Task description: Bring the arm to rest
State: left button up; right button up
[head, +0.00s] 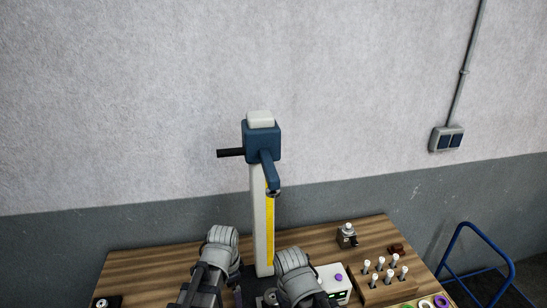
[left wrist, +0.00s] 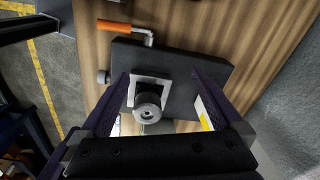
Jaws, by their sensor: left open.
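My left gripper (left wrist: 160,76) is open in the left wrist view, its two dark fingers spread apart. Between and beyond the fingers lies a black block (left wrist: 190,70) on the wooden bench, with a pale square plate and a grey round metal part (left wrist: 148,98) on it. I see nothing gripped, and cannot tell how far the fingers are above the block. In the head view, the grey links of my two arms show at the bottom centre, in front of the press. My right gripper's fingers are not visible there.
A press (head: 262,140) with a blue head, black handle and pale column stands on the bench (head: 150,265). To its right are a wooden block (head: 385,288) with several white-topped pegs and a white box (head: 333,277). An orange-handled tool (left wrist: 115,26) lies beside the black block. A blue rail (head: 460,236) stands far right.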

pick_arm(q)
jog(key=s+a+n, duration=0.3)
jog(key=a+n, duration=0.2)
jog(key=n, duration=0.7)
jog(key=s+d+f+m+b, duration=0.1)
jog(key=d+f+b, duration=0.1)
jog(key=d, duration=0.1)
jog(key=s+d+f+m+b, duration=0.1)
jog(key=s+d+f+b, duration=0.1)
jog(key=d+f+b, duration=0.1)
jog(key=s+d+f+m+y+b, duration=0.1)
jog(key=s+d+f+b, duration=0.1)
jog(key=d+f+b, duration=0.1)
jog(key=shift+s+d+f+g, duration=0.15)
jog(key=shift+d+g, duration=0.25)
jog(key=shift+d, duration=0.5)
jog(key=shift+s+d+m, duration=0.1)
jog(key=shift+s+m, duration=0.05)
jog(key=shift+m, duration=0.15)
